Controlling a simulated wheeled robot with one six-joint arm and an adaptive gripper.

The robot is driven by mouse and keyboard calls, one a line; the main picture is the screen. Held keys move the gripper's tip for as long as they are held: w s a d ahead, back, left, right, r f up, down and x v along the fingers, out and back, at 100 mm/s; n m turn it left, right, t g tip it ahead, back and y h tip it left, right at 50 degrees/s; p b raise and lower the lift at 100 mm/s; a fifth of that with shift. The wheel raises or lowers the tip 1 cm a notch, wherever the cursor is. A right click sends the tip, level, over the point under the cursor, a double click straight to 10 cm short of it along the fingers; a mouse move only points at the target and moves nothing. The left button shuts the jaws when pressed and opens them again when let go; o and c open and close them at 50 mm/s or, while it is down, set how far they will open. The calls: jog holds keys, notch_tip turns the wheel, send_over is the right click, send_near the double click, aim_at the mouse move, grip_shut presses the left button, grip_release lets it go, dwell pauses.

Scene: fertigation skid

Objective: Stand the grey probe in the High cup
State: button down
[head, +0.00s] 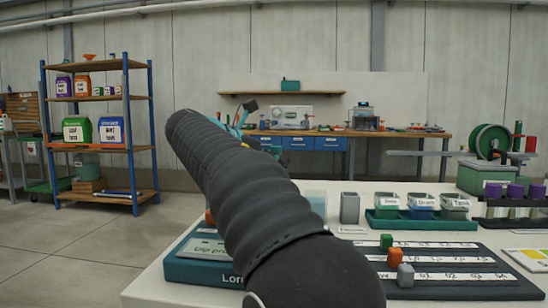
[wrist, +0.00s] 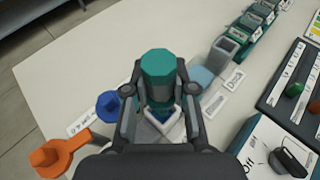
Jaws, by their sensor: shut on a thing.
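My gripper (wrist: 160,95) is shut on a teal-topped, faceted piece (wrist: 158,68) in the wrist view. Its lower part is hidden between the fingers, and I cannot tell whether it is the grey probe. A white and blue edge shows just below it. A grey square cup (wrist: 225,50) stands ahead to the right, open at the top; it also shows in the head view (head: 349,208). A pale blue block-like cup (wrist: 203,77) stands between it and my gripper. The cups' labels are too small to read, so I cannot tell which is High.
An orange piece (wrist: 50,155) and a blue piece (wrist: 108,105) stand left of my gripper. A panel with a dark knob (wrist: 288,158) lies at lower right. A green rack of labelled bins (head: 420,221) and a dark slider board (head: 450,285) occupy the right side.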

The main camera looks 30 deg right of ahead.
jog(key=shift+f+b, duration=0.6)
jog(key=shift+f, duration=1.55)
jog(key=c, duration=0.9)
grip_release()
jog(key=shift+o, duration=0.2)
notch_tip(320, 180, up, 7)
jog(key=p, duration=0.9)
jog(key=shift+a, duration=0.1)
